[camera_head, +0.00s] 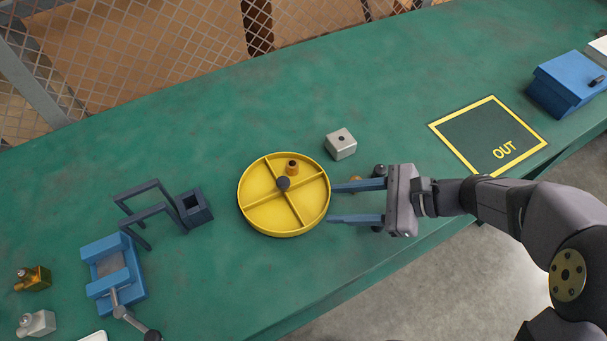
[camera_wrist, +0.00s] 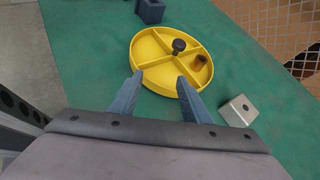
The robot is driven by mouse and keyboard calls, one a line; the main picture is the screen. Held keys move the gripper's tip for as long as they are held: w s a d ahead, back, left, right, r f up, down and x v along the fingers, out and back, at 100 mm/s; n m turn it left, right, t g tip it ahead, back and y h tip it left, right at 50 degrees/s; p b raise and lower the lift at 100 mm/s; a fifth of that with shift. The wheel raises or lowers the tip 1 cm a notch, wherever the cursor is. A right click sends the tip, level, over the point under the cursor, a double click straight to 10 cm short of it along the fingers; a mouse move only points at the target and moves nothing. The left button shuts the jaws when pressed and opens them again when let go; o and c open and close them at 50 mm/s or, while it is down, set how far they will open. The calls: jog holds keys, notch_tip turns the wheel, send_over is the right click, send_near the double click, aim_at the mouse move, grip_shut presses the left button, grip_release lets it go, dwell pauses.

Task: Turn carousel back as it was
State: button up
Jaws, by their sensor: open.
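The yellow carousel (camera_head: 262,217) is a round tray on the green bench, split by crossing walls into compartments. A dark knob (camera_head: 283,183) stands at its centre. A brown cylinder (camera_head: 292,167) stands in the compartment at the upper right. The other compartments look empty. My gripper (camera_head: 332,204) is open and empty, with its blue fingers pointing left at the carousel's right rim. In the wrist view the carousel (camera_wrist: 152,78) lies just beyond the fingertips (camera_wrist: 160,82). I cannot tell whether the fingers touch the rim.
A silver block (camera_head: 341,144) with a hole stands right of the carousel. A dark frame and square holder (camera_head: 193,208) and a blue vise (camera_head: 113,272) are at left. An OUT square (camera_head: 490,135) and blue box (camera_head: 568,84) are at right. A mesh fence runs behind.

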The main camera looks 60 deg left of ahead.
jog(key=m+g+y, duration=0.1)
jog(key=m+y, duration=0.1)
send_near(284, 182)
jog(key=shift+s+a, duration=0.3)
jog(key=shift+a, duration=0.2)
jog(key=shift+p+x, duration=0.35)
jog(key=shift+x, duration=3.25)
jog(key=shift+d+f, duration=0.1)
jog(key=shift+f, duration=0.1)
jog(key=shift+c, duration=0.3)
grip_shut()
